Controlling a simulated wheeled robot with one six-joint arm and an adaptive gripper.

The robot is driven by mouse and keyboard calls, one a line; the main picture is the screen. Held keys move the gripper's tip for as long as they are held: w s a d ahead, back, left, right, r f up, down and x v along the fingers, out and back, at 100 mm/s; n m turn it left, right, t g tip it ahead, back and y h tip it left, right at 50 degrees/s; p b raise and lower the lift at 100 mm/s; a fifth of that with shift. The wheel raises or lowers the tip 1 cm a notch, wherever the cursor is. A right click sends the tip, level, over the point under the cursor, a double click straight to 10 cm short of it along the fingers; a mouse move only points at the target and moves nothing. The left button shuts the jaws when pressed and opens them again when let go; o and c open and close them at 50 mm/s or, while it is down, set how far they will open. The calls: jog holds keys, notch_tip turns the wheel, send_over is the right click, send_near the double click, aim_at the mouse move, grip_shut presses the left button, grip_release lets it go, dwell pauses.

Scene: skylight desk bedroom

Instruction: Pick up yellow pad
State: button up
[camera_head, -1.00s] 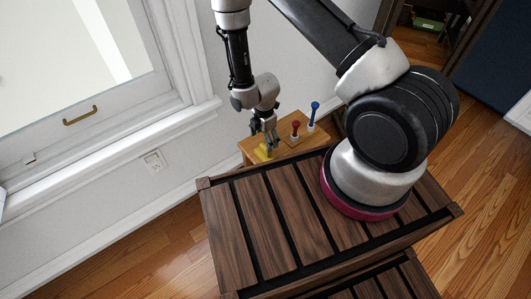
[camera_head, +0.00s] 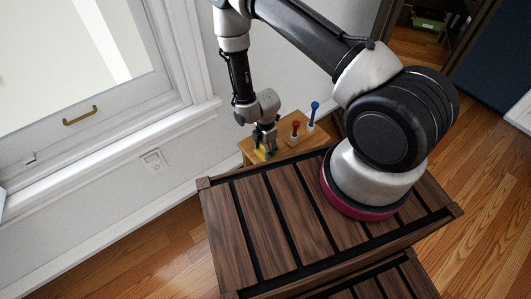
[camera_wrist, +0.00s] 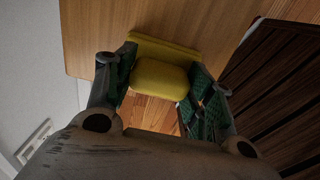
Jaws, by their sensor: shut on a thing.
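The yellow pad (camera_wrist: 160,78) sits between the two fingers of my gripper (camera_wrist: 158,88) in the wrist view. It has a rounded yellow block in front of a flatter yellow strip. The green-lined fingers are shut on its sides. In the head view, my gripper (camera_head: 264,146) points down over the small wooden table, with a bit of the yellow pad (camera_head: 260,153) showing at its fingertips. The pad is at the table's near edge; I cannot tell whether it is lifted off the surface.
The small wooden table (camera_head: 286,151) also holds a red-topped item (camera_head: 295,129) and a blue-topped item (camera_head: 314,112), both right of my gripper. A white wall and window sill (camera_head: 190,118) lie to the left. A dark slatted wooden surface (camera_head: 290,217) is in front.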

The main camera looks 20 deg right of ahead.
notch_tip(320, 180, up, 10)
jog(key=shift+r, duration=0.1)
jog(key=o, duration=0.4)
jog(key=shift+c, duration=1.4)
